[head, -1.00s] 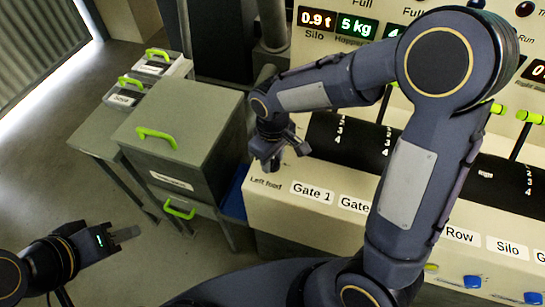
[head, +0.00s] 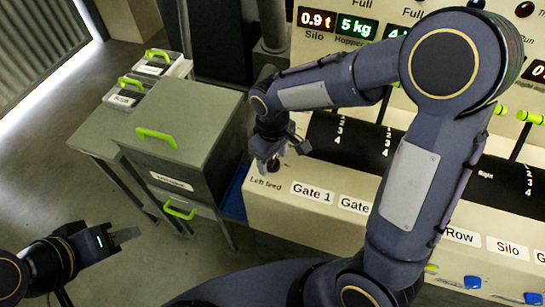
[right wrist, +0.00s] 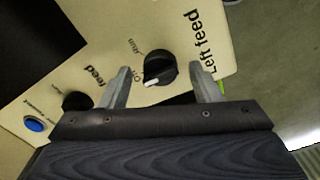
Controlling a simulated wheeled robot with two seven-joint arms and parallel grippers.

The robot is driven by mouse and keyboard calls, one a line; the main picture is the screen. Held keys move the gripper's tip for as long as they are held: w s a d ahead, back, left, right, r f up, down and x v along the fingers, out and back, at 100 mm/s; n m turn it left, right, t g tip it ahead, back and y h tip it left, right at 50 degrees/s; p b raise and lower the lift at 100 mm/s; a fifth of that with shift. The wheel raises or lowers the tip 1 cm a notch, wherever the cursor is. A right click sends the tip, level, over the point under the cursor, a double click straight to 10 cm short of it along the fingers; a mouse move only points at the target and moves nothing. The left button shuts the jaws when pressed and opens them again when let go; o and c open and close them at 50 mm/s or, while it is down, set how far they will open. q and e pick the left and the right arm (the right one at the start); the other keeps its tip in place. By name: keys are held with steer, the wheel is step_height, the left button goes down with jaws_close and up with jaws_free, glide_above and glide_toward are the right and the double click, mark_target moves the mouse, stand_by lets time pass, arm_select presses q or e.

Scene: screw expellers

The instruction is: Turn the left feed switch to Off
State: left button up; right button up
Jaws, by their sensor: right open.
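The left feed switch (right wrist: 158,68) is a round black knob with a white pointer mark on a cream panel, beside the "Left feed", "Off" and "Run" labels in the right wrist view. Its white mark shows at the lower left of the knob, toward the "Off" side. My right gripper (right wrist: 160,76) is open, with one finger on each side of the knob and visible gaps. In the head view my right gripper (head: 268,160) is at the panel's left end and mostly hides the knob. My left gripper (head: 126,235) is low at left, away from the panel; its jaw opening is unclear.
A second black knob (right wrist: 77,101) and a blue button (right wrist: 35,124) sit farther along the panel. A grey cabinet (head: 200,115) with green handles stands left of the panel. Small lidded boxes (head: 125,98) stand behind it. The floor (head: 50,180) at left is open.

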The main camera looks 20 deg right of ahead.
mark_target(273, 160)
step_height(273, 160, up, 7)
steer(key=shift+r, duration=0.15)
steer(key=shift+d, duration=0.1)
stand_by(0.5)
steer(key=s+d+r+m+t+y, duration=0.1)
steer(key=s+d+m, duration=0.3)
steer(key=s, duration=0.4)
steer(key=s+d+r+m+t+y, duration=0.2)
steer(key=s+d+m+t, duration=0.2)
steer(key=s, duration=0.4)
steer(key=shift+s+d+r+m+t+y, duration=0.2)
steer(key=shift+d+m+t+y, duration=0.1)
steer(key=shift+d+y, duration=0.1)
steer(key=shift+c, duration=0.4)
